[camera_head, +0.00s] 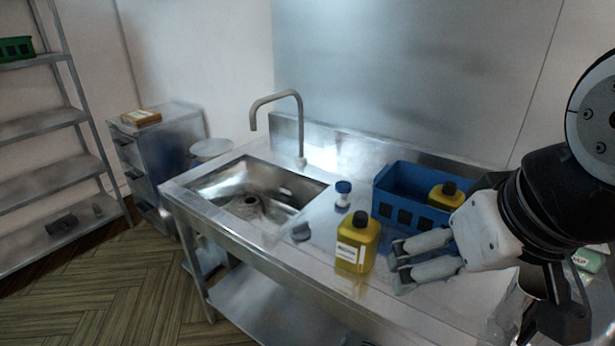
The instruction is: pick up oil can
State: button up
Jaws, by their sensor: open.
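A yellow oil can (356,243) with a black cap and a pale label stands upright on the steel counter, right of the sink. A second yellow can (446,196) with a black cap sits in the blue crate (404,213) behind it; its lower part is hidden by the crate wall. My gripper (396,266) is open and empty just right of the front can, its fingers pointing left toward it. A small gap shows between the fingertips and the can.
Metal shelves (45,130) and a drawer cabinet (160,150) stand at far left.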

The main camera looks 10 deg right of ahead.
aim_at(357, 233)
jog(key=k+j+z, duration=0.2)
jog(key=z, duration=0.15)
jog(key=k+j+z, duration=0.1)
jog(key=z, duration=0.25)
jog(key=k, duration=0.1)
